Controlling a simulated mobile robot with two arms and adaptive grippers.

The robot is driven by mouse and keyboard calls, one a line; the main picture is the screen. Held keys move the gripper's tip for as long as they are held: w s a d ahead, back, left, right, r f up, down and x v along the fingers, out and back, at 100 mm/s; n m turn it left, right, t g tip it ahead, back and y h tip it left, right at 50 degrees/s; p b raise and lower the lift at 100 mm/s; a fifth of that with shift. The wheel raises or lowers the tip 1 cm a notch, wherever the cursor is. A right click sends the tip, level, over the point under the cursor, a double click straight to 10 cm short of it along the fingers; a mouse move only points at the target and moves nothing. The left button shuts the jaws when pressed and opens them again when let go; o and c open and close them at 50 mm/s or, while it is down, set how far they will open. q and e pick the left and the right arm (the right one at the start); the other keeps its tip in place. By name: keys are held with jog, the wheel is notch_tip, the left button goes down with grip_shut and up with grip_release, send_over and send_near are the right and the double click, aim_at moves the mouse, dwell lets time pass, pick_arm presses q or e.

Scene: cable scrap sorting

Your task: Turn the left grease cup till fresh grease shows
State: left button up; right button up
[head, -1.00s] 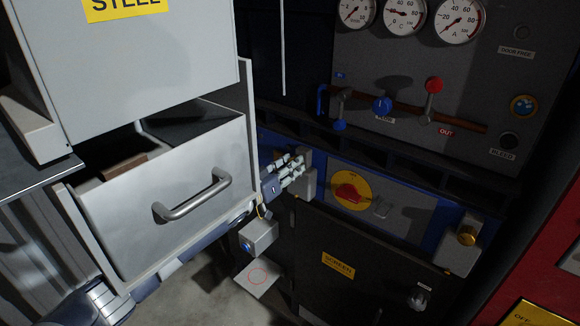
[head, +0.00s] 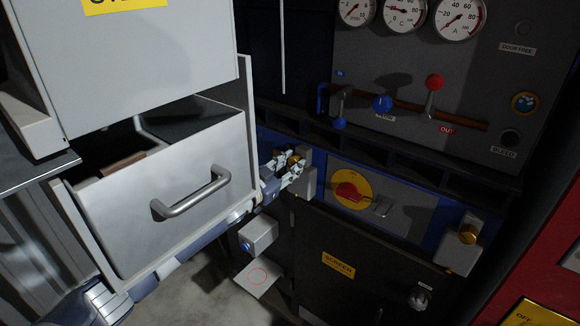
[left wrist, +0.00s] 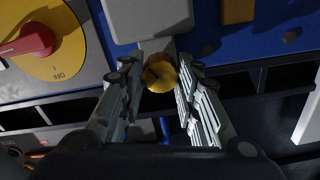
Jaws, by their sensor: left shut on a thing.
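The left grease cup (head: 293,161) is a small brass cap on a grey block at the left end of the blue panel. My left gripper (head: 287,166) reaches it from the left, past the open drawer, and is shut on it. In the left wrist view, the brass cup (left wrist: 160,74) sits between the two fingers of the gripper (left wrist: 159,88), below a grey block. The fingers hide part of it in the head view. I cannot make out grease at the cup. A matching right brass cup (head: 468,234) sits on its own grey block at right. My right gripper is not in view.
An open grey drawer (head: 150,215) with a bar handle stands close above my left arm. A red rotary switch (head: 348,192) on a yellow disc is right of the gripper. A grey box (head: 258,235) is below it. Gauges and levers are above.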

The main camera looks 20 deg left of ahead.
pick_arm(q)
jog(key=m, duration=0.5)
jog(key=shift+m+b, duration=0.3)
dwell(0.5)
jog(key=o, duration=1.1)
jog(key=shift+s, duration=0.15)
jog(key=v, duration=1.1)
jog(key=shift+s+a, duration=0.15)
jog(key=shift+s, duration=0.25)
